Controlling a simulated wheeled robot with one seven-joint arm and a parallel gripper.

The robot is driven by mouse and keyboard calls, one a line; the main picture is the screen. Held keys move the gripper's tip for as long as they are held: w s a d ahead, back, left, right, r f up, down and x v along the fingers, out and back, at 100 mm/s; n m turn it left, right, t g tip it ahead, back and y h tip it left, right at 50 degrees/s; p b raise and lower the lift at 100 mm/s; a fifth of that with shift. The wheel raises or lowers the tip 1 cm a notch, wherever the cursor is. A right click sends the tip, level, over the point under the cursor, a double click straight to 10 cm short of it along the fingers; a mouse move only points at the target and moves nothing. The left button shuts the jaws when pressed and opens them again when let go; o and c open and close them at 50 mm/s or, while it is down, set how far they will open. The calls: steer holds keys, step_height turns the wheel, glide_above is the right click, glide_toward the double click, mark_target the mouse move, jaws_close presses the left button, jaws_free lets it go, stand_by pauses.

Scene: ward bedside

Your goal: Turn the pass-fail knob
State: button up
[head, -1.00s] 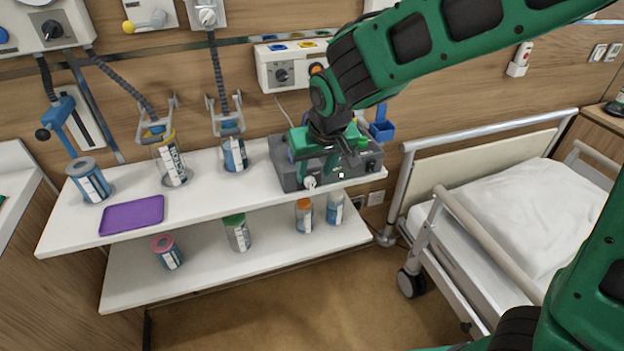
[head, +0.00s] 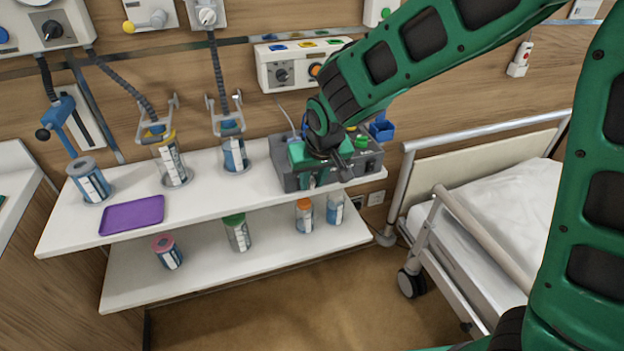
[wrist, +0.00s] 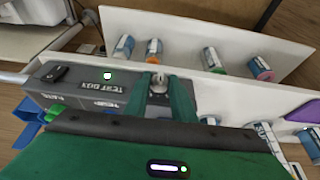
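The grey test box (head: 283,168) stands on the right part of the upper white shelf. It also shows in the wrist view (wrist: 65,90), with white lettering, a black switch and a lit white button. The pale knob (wrist: 158,84) sticks out of the box's front in the wrist view. My gripper (wrist: 158,78) is at the knob, with one green finger on each side of it. The fingers are apart, and a gap to the knob seems to show; contact is unclear. In the head view my wrist covers much of the box front and the knob.
A purple tray (head: 132,215) and several labelled canisters stand on the shelves. A wall panel with a dial (head: 283,75) is above the box. A blue holder (head: 382,130) is behind its right end. The bed (head: 490,205) stands at the right.

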steer(key=shift+a, duration=0.1)
steer(key=shift+s+a+f+n+t+h, duration=0.15)
steer(key=shift+a+n+t+h, duration=0.25)
steer(key=shift+h, duration=0.9)
steer(key=shift+s+a+f+n+t+h, duration=0.15)
steer(key=shift+t+h, duration=0.4)
steer(key=shift+h, duration=0.75)
steer(key=shift+a+f+n+t+h, duration=0.1)
steer(key=shift+a+n+t+h, duration=0.3)
steer(key=shift+h, duration=0.9)
steer(key=o, duration=1.1)
steer(key=shift+d, duration=0.1)
steer(key=shift+c, duration=0.2)
steer(key=v, duration=1)
steer(key=shift+s+a, duration=0.25)
steer(key=shift+a, duration=0.05)
steer(key=shift+r, duration=0.1)
